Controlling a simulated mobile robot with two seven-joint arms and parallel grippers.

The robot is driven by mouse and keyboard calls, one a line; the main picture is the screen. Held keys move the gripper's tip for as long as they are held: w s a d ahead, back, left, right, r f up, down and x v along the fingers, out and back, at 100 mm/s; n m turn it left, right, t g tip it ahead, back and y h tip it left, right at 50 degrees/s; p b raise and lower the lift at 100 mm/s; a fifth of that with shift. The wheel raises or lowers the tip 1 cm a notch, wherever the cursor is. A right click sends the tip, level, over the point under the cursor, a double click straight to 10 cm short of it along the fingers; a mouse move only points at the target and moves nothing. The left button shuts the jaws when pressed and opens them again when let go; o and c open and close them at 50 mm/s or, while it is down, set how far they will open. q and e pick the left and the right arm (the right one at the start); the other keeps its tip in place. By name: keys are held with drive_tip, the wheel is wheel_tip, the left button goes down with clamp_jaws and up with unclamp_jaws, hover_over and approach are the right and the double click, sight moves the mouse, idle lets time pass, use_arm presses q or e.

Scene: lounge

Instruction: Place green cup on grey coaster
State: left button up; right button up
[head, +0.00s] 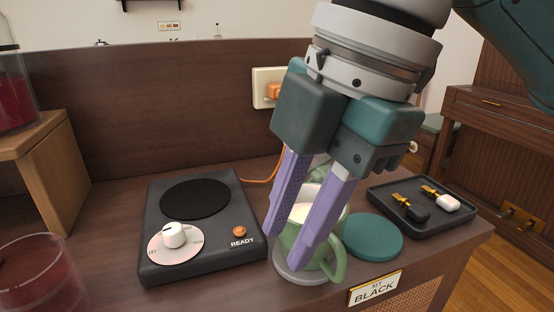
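The green cup (341,262) stands upright, with its handle toward the lower right and a pale inside partly visible. It is over the grey coaster (300,277), whose front rim shows below it; the exact contact is hidden. My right gripper (284,250) reaches down from above with two purple fingers spread apart. One finger is at the cup's left side and the other crosses in front of it. The fingers hide much of the cup, and I see no clear grip on it. My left gripper is not in view.
A teal coaster (373,238) lies right of the cup. A black hot plate (215,252) with a knob is on the left. A dark tray (455,222) with small items is on the right. A red glass (42,275) stands front left. A sign (375,289) is on the front edge.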

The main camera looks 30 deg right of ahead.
drive_tip(key=s+a+f+m+y, duration=0.1)
drive_tip(key=s+a+f+m, duration=0.1)
drive_tip(key=a+f+m, duration=0.25)
drive_tip(key=s+d+f+m+t+h, duration=0.1)
drive_tip(key=s+d+f+m+h, duration=0.2)
drive_tip(key=s+d+f+m, duration=0.4)
drive_tip(key=s+m, duration=0.2)
drive_tip(key=m, duration=0.3)
drive_tip(key=shift+s+d+f, duration=0.3)
drive_tip(key=shift+d+f, duration=0.05)
drive_tip(key=shift+d, duration=0.05)
wheel_tip(320, 180, up, 59)
drive_tip(key=p, duration=5.8)
drive_tip(key=shift+p, duration=0.4)
drive_tip(key=shift+f, duration=0.1)
